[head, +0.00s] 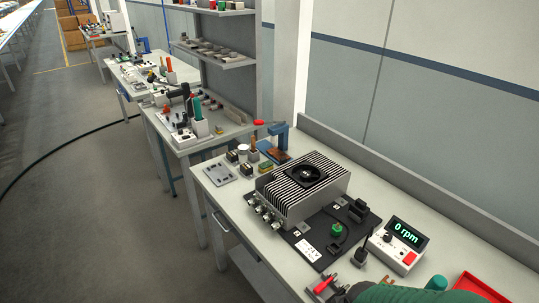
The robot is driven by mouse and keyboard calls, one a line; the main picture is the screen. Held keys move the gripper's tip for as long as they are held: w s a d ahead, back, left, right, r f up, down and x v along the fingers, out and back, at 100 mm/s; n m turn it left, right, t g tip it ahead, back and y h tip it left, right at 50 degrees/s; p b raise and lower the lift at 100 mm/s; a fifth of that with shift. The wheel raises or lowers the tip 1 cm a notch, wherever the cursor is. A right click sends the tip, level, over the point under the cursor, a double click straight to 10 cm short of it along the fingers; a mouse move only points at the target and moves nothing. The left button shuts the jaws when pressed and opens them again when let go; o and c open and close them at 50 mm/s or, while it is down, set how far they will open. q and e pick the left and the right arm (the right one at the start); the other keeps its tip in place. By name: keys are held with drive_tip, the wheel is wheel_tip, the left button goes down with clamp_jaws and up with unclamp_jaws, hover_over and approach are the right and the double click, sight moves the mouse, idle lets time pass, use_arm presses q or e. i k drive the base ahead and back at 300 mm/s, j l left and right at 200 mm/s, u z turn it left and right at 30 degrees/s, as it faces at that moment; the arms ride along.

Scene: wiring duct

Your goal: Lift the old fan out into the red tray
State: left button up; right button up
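The old fan (319,174) is a dark round fan in a square frame, set in the top of a silver finned housing (291,205) on the bench. The red tray (478,284) shows only partly at the bottom right edge of the head view. Neither of my grippers can be made out. A green rounded shape (400,293) at the bottom edge covers part of the bench beside the tray; I cannot tell what it is.
The housing stands on a black board (318,245) with connectors. A meter reading 0 rpm (406,232) stands to its right. A blue press-like tool (280,137) and small parts sit behind it. A wall ledge (400,183) runs along the back. Open floor lies left.

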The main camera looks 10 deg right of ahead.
sight(301, 174)
drive_tip(key=i+j+z, duration=0.1)
drive_tip(key=i+j, duration=0.3)
drive_tip(key=i+j+z, duration=0.1)
drive_tip(key=i+j, duration=0.25)
drive_tip(key=i+j+z, duration=0.1)
drive_tip(key=i+j, duration=0.25)
drive_tip(key=j, duration=0.15)
drive_tip(key=i+j+z, duration=0.1)
drive_tip(key=i+j, duration=0.55)
drive_tip(key=j, duration=0.3)
drive_tip(key=i+z, duration=0.05)
